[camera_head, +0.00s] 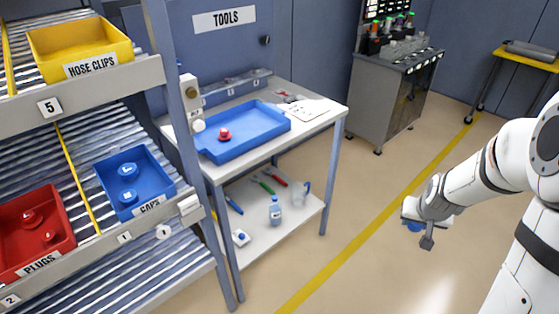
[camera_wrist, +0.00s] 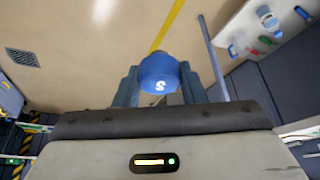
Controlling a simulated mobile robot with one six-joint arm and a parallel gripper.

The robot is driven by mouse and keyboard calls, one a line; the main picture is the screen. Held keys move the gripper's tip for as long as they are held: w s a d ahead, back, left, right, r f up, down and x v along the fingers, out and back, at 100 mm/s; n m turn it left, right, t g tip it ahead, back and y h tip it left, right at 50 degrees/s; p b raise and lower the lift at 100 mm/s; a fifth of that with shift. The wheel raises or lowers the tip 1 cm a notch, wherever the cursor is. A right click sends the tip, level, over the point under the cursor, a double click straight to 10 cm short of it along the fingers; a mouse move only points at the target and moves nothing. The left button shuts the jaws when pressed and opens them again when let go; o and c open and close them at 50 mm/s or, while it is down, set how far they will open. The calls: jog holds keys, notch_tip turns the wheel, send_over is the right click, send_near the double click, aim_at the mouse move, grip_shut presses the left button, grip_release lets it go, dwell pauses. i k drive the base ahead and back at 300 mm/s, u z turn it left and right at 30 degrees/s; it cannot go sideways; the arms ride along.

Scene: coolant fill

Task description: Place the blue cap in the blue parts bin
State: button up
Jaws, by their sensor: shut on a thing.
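A blue cap (camera_wrist: 160,73) with a white mark on top is between the two fingers of my gripper (camera_wrist: 160,88) in the wrist view. The gripper is shut on it. In the head view my gripper (camera_head: 420,228) hangs over open floor at the right, well away from the shelf rack, with a bit of the blue cap (camera_head: 415,226) showing at it. The blue bin labelled CAPS (camera_head: 172,197) stands on the middle shelf at the left.
A red PLUGS bin (camera_head: 64,245) sits left of the CAPS bin, and a yellow HOSE CLIPS bin (camera_head: 112,50) is on the shelf above. A workbench (camera_head: 325,112) with a blue tray (camera_head: 270,125) stands right of the rack. The floor (camera_head: 340,285) between bench and arm is clear.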

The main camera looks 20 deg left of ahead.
aim_at(151, 190)
jog(key=u, duration=2.05)
